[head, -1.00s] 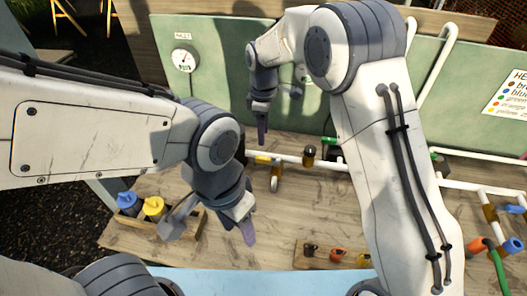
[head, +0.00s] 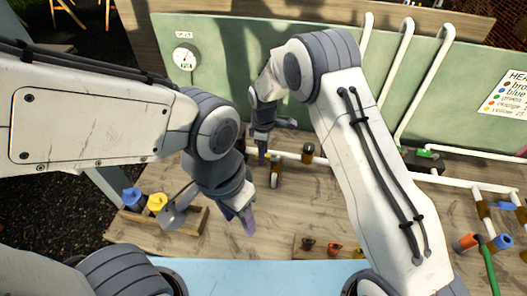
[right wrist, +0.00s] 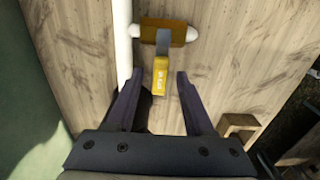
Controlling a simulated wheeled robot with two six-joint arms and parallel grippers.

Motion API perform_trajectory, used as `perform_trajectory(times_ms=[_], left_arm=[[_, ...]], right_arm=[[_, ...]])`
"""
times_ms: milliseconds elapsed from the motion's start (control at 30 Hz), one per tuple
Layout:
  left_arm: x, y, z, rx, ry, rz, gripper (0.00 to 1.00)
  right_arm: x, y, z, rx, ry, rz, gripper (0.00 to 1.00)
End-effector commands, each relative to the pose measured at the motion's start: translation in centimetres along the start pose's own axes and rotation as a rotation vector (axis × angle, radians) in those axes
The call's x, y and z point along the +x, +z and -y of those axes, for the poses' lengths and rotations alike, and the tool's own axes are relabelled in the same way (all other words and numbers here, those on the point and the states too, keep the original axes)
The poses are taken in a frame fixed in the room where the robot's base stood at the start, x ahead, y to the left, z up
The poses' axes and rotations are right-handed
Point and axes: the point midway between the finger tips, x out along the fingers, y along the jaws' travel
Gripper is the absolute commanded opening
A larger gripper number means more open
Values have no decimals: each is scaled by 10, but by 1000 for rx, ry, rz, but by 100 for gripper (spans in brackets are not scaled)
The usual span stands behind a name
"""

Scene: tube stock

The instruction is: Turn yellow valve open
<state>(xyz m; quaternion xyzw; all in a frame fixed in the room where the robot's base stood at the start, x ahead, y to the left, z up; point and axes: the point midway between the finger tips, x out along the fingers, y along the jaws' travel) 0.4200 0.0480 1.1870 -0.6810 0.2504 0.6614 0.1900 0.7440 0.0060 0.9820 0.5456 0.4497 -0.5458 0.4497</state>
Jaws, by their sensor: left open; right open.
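The yellow valve handle (right wrist: 160,80) shows in the right wrist view, with lettering on it. It extends from a brown valve body (right wrist: 168,33) on a white pipe branch. My right gripper (head: 262,154) is open, and in the right wrist view its two dark fingers lie on either side of the handle, with gaps at both sides. In the head view the gripper hides most of the yellow handle; the brown body (head: 276,166) shows beside it. My left gripper (head: 247,216) is open and empty above the bench, lower in the head view.
A gauge (head: 184,57) hangs on the green panel behind. White pipes with other valves run right. Small coloured parts sit at the front edge.

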Motion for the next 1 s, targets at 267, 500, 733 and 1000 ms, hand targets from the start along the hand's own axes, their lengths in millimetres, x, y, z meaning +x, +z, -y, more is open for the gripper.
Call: perform_trajectory(times_ms=[267, 500, 733, 1000], left_arm=[[0, 0, 0, 0, 0, 0, 50], [0, 0, 0, 0, 0, 0, 50], [0, 0, 0, 0, 0, 0, 50], [0, 0, 0, 0, 0, 0, 50]], right_arm=[[0, 0, 0, 0, 0, 0, 0], [-1, 0, 0, 0, 0, 0, 0], [-1, 0, 0, 0, 0, 0, 0], [-1, 0, 0, 0, 1, 0, 0]])
